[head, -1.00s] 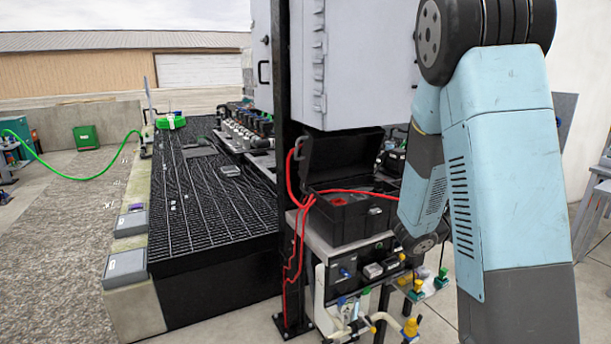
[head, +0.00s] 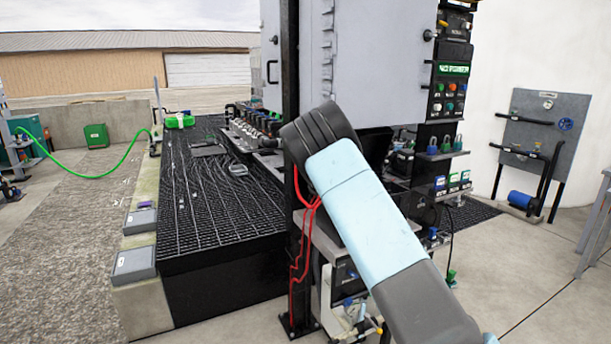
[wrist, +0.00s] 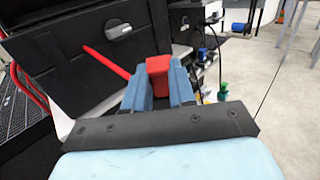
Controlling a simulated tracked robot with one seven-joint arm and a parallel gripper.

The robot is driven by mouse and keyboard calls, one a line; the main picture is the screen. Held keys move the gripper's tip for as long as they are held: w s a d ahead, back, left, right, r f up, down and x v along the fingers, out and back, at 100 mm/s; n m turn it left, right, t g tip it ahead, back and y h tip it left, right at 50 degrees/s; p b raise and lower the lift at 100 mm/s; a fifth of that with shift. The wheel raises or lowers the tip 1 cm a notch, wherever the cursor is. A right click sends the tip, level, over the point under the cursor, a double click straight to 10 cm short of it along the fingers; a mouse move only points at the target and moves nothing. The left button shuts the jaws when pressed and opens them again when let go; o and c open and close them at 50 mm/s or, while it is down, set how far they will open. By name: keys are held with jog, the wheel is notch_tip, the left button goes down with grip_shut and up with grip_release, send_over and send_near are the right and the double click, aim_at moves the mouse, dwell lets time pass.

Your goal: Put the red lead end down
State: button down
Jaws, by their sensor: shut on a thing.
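In the wrist view the red lead end (wrist: 158,66) is a red block between the blue fingers of my gripper (wrist: 158,82). The gripper is shut on it. A red lead (wrist: 105,62) runs from near the fingers up to the left, across the front of a black case (wrist: 62,45) with a grey latch. The red lead end is just in front of the case, at its right side; I cannot tell whether it touches anything. In the head view my arm hides the gripper and most of the case. Red lead loops (head: 300,250) hang beside the black post.
In the head view a grey cabinet (head: 360,60) stands above the case. Padlocks on a shelf (head: 445,153) and a panel of buttons stand to its right. A black grating (head: 215,215) lies to the left. The concrete floor at right is largely clear.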

jog(key=w+a+f+n+t+y, duration=0.1)
jog(key=a+f+n+y, duration=0.35)
jog(key=a+f, duration=0.3)
jog(key=s+f+y, duration=0.1)
jog(key=s+f, duration=0.4)
jog(key=f, duration=0.3)
jog(key=shift+s+d+m, duration=0.35)
jog(key=shift+s, duration=0.05)
jog(key=shift+d+f, duration=0.1)
jog(key=shift+d, duration=0.05)
